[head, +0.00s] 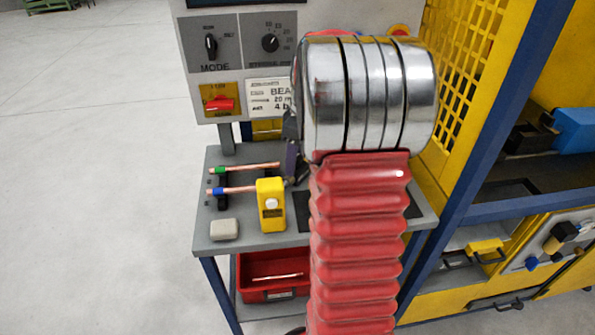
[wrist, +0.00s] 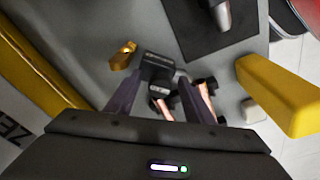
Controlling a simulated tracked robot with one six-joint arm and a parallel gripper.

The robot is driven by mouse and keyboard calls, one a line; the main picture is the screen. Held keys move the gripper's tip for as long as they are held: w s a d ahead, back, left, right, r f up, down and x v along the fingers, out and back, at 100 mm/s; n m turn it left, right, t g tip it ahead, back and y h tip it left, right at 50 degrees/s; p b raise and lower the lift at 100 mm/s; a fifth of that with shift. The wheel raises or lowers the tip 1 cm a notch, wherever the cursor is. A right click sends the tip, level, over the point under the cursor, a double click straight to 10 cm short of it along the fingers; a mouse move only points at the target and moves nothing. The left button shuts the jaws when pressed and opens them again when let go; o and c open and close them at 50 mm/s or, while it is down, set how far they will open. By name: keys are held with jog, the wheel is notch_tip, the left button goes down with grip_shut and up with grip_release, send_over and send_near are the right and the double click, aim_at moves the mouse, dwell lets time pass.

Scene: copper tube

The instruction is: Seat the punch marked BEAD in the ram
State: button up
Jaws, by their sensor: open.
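My gripper (wrist: 157,86) is open above the bench, its two dark fingers apart. In the wrist view a dark, rounded block (wrist: 157,70) lies between and just beyond the fingertips; I cannot tell whether they touch it, and no BEAD mark is readable on it. A brass-coloured piece (wrist: 123,56) is beside it, to the left. A metal cylinder (wrist: 221,14) is over the black mat (wrist: 190,35); I cannot tell whether it is the ram or a punch. In the head view my arm hides most of the gripper; one dark finger shows at its left.
Copper tubes with a green end (head: 220,170) and a blue end (head: 219,191) lie on the grey bench (head: 245,240). A yellow upright device (head: 271,205) and a pale block (head: 224,230) stand near its front. A red bin (head: 262,291) is below. Yellow mesh (head: 462,60) rises at right.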

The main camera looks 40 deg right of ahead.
jog(key=shift+c, duration=0.3)
grip_shut()
dwell(0.3)
jog(key=shift+r, duration=0.1)
dwell(0.7)
